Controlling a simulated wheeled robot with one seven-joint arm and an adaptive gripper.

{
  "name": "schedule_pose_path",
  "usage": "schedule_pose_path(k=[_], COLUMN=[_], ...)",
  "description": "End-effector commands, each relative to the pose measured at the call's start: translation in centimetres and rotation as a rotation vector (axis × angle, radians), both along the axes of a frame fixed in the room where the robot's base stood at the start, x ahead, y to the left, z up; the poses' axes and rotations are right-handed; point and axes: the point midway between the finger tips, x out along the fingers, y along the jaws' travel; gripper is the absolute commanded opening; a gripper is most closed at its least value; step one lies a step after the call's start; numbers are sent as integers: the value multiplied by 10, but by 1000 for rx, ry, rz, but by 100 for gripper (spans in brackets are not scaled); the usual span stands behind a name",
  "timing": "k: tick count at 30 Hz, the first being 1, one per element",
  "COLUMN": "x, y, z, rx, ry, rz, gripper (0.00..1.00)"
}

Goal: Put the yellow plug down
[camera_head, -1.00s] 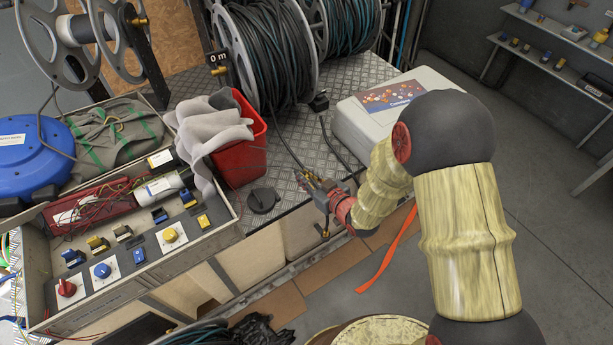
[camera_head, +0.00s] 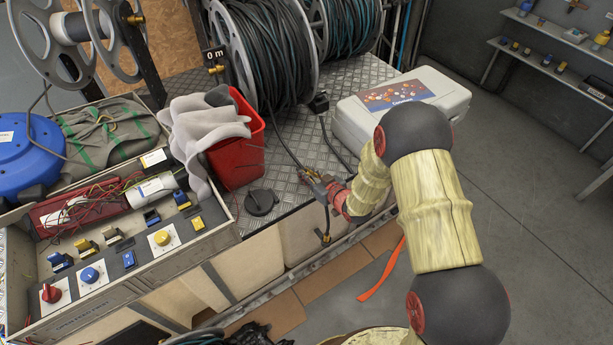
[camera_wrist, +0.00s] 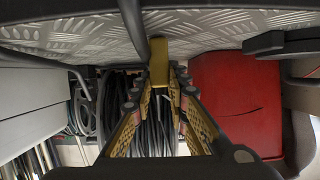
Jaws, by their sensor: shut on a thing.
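The yellow plug (camera_wrist: 160,47) is between my fingertips in the wrist view, with a dark cable running up from it against the metal deck. My gripper (camera_wrist: 161,82) is shut on the plug. In the head view my gripper (camera_head: 311,175) is low over the front part of the chequer-plate deck (camera_head: 290,190), right of the red bucket. The plug is too small there to make out clearly. I cannot tell whether it touches the deck.
The red bucket (camera_head: 238,163) with grey cloth stands to the left, and a black round lid (camera_head: 261,202) lies before it. A white case (camera_head: 440,88) is to the right. The cable reel (camera_head: 270,50) stands behind. A black plug (camera_head: 319,101) lies near the case.

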Motion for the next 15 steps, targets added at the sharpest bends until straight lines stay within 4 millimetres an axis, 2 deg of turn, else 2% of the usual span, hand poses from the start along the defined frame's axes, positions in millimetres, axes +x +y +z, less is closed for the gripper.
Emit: schedule_pose_path(k=[11,12,15], x=[1,1,1], y=[0,0,0], z=[-4,-4,-3], rx=[1,0,0], ry=[-3,-2,-2], rz=[-1,0,-1], gripper=[0,17,23])
